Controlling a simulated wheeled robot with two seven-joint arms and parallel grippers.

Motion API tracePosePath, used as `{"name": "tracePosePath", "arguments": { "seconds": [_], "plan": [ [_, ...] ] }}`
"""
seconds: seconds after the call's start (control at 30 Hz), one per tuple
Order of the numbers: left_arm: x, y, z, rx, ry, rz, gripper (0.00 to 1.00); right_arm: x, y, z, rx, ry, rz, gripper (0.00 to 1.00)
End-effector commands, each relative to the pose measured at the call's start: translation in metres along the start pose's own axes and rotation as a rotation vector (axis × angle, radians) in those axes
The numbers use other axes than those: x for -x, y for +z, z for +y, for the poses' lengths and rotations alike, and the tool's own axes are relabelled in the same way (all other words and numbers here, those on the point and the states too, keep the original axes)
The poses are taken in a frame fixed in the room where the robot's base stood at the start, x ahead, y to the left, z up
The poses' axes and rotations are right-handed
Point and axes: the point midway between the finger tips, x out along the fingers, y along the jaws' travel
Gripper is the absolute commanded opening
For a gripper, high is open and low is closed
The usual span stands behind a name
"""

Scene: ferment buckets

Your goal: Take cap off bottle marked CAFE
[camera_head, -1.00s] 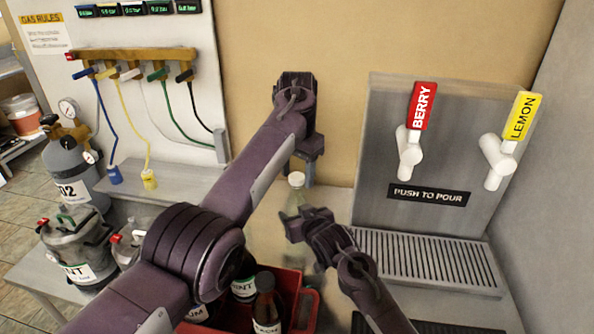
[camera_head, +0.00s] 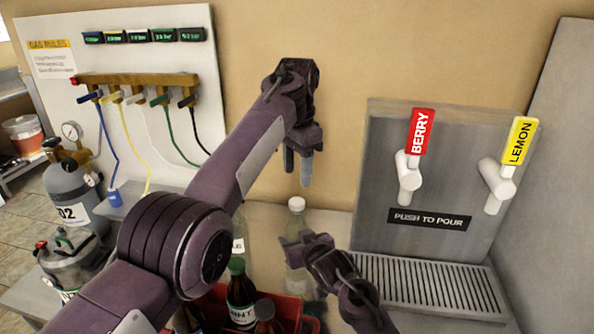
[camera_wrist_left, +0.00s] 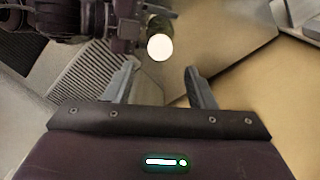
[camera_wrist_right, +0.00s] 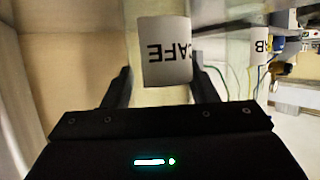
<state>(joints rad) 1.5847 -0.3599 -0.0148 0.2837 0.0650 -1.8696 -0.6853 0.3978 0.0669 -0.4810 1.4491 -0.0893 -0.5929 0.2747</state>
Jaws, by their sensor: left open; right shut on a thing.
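The CAFE bottle (camera_head: 296,222) is clear and upright, with a white cap (camera_head: 297,203). Its CAFE label (camera_wrist_right: 165,52) appears upside down between the fingers in the right wrist view. My right gripper (camera_head: 297,246) is shut on the bottle's body below the cap. My left gripper (camera_head: 297,178) is open and empty above the cap, fingers pointing down. In the left wrist view the cap (camera_wrist_left: 160,47) shows round and white, beyond and roughly between the open fingertips.
A red crate (camera_head: 290,311) with dark bottles, one labelled MINT (camera_head: 242,300), stands at the front. A drink dispenser with BERRY (camera_head: 420,131) and LEMON (camera_head: 519,141) handles stands to the right above a drip grate (camera_head: 430,285). A gas cylinder (camera_head: 72,190) stands left.

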Motion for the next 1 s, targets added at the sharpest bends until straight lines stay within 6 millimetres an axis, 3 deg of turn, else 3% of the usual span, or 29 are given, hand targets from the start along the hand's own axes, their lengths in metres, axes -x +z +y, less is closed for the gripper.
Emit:
{"name": "tracePosePath", "arguments": {
  "seconds": [0.5, 0.9, 1.0],
  "plan": [
    [-0.069, 0.000, 0.000, 0.001, 0.001, 0.000, 0.50, 0.000, -0.001, 0.000, 0.000, 0.000, 0.002, 0.00],
    [-0.076, 0.000, 0.000, 0.001, -0.001, 0.001, 0.50, 0.000, -0.001, 0.000, 0.000, 0.000, 0.003, 0.00],
    [-0.076, 0.000, 0.000, 0.001, -0.001, 0.001, 0.37, 0.000, -0.001, 0.000, 0.000, 0.000, 0.003, 0.00]
  ]
}}
